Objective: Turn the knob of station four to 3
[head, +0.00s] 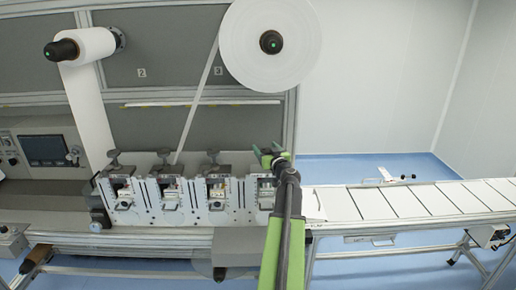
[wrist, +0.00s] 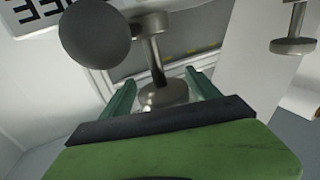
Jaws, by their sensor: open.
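Station four (head: 266,187) is the rightmost of the row of white stations on the machine. My gripper (head: 270,154) is at its top, and its green fingers are apart. My arm covers part of this station, and its knob is hard to make out in the head view. In the wrist view my open gripper (wrist: 160,82) has a grey metal knob (wrist: 163,96) with a shaft between or just beyond its fingers. Whether the fingers touch it I cannot tell. A dark round ball end (wrist: 88,34) is close at upper left. No dial number is readable.
The other stations carry similar dark knobs, such as one to the left (head: 212,156). Another metal knob (wrist: 292,46) shows at right in the wrist view. A large white roll (head: 270,75) hangs above. A conveyor (head: 400,203) runs off to the right.

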